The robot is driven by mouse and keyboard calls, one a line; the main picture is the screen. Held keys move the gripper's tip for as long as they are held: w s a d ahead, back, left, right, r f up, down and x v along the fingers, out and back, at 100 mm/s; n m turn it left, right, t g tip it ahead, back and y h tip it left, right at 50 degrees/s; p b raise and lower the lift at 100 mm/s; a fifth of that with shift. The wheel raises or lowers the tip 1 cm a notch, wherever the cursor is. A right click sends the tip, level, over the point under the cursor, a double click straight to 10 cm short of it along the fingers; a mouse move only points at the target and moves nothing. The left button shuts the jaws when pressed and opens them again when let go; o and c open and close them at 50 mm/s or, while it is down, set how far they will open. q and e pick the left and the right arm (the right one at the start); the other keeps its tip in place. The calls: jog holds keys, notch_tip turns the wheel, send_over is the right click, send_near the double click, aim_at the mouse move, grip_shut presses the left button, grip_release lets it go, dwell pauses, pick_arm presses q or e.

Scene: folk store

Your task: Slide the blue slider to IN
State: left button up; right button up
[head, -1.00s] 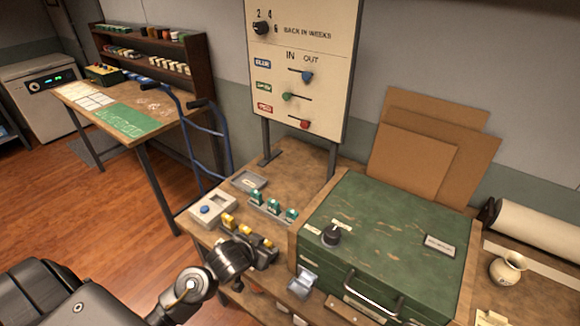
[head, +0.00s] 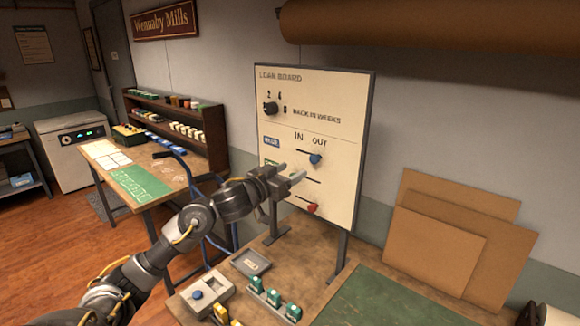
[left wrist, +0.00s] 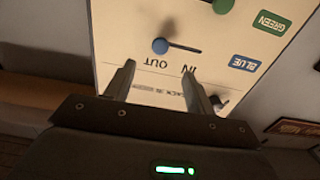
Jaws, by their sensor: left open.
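The loan board (head: 340,100) stands upright at the back of the bench. Its blue slider (head: 315,159) has a round blue knob at the right end of its slot, under OUT. My left gripper (head: 289,174) is open and empty, in front of the board, left of and a little below the blue knob in the head view. It covers the green slider there. In the left wrist view, where the board appears upside down, the blue knob (left wrist: 160,46) lies just beyond the open left fingertips (left wrist: 159,67). Whether they touch the board I cannot tell. My right gripper is not in view.
A red slider knob (head: 313,208) sits below on the board, and a dial (head: 270,108) above. The green knob (left wrist: 222,6) shows in the left wrist view.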

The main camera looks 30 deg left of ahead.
aim_at(313, 160)
pick_arm(q)
jog(key=w+b, duration=0.1)
jog(key=w, duration=0.2)
jog(key=w+d+b, duration=0.1)
jog(key=w+b, duration=0.1)
jog(key=w, duration=0.2)
jog(key=w+b, duration=0.1)
jog(key=w, duration=0.2)
jog(key=shift+w+d+f+b, duration=0.15)
jog(key=shift+d+f+b, duration=0.1)
jog(key=shift+b, duration=0.1)
jog(key=shift+w+r+p, duration=0.15)
jog(key=shift+r+p, duration=0.1)
jog(key=shift+p, duration=0.2)
jog(key=shift+f, duration=0.1)
jog(key=c, duration=0.8)
jog(key=shift+o, duration=0.2)
